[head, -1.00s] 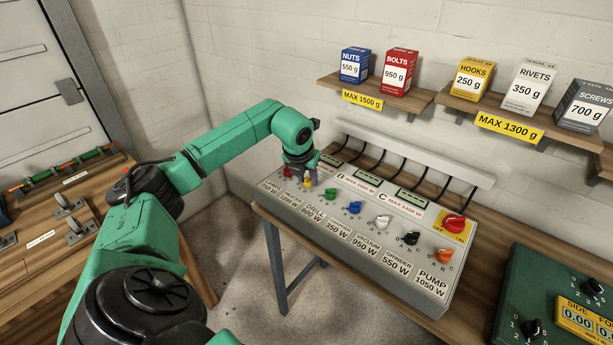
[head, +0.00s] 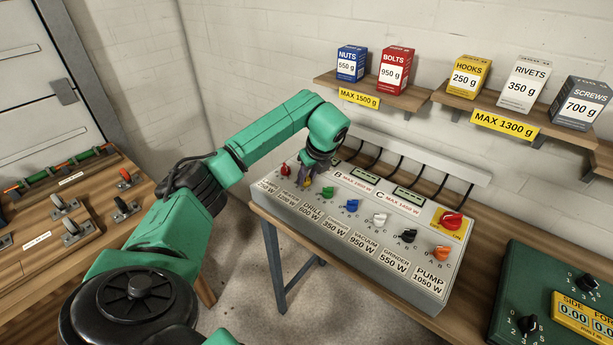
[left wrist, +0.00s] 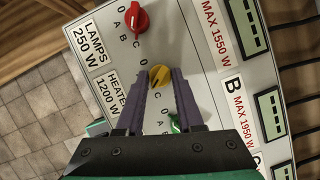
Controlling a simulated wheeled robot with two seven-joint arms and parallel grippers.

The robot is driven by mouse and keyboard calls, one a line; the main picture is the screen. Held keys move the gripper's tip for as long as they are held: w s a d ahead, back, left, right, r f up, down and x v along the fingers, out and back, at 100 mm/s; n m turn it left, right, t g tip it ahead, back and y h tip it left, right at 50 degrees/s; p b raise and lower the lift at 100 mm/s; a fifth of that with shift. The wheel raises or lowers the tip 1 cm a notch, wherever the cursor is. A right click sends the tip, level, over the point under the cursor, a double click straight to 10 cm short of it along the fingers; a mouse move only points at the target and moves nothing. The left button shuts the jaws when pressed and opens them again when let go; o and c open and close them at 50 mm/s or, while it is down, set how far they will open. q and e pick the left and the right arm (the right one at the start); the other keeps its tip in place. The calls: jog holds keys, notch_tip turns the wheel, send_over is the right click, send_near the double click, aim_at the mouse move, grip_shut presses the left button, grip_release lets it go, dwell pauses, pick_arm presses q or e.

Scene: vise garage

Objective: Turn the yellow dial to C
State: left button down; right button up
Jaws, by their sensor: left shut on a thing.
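The yellow dial (left wrist: 159,77) sits on the grey control panel (left wrist: 196,62) beside the label HEATER 1200 W. In the head view the yellow dial (head: 308,183) is mostly covered by my gripper. My left gripper (left wrist: 163,74) is shut on the yellow dial, one purple finger on each side. In the head view my left gripper (head: 312,172) reaches down to the panel. I cannot tell which letter the yellow dial points at; its own letters are largely hidden. My right gripper is not in view.
Close beside it are the red dial (left wrist: 139,20) and the green dial (head: 327,192). Blue (head: 351,206), white (head: 379,219), black (head: 406,236) and orange (head: 441,253) dials follow. A red main switch (head: 451,220) is at the panel's right end. Cables run behind the panel.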

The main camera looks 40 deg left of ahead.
pick_arm(q)
jog(key=n, duration=0.1)
jog(key=n+g, duration=0.1)
jog(key=n, duration=0.2)
jog(key=shift+w+r+n+g, duration=0.15)
jog(key=shift+w+n+g, duration=0.1)
jog(key=shift+n+g, duration=0.15)
dwell(0.4)
jog(key=c, duration=0.5)
grip_release()
jog(key=shift+c, duration=0.2)
jog(key=shift+d, duration=0.1)
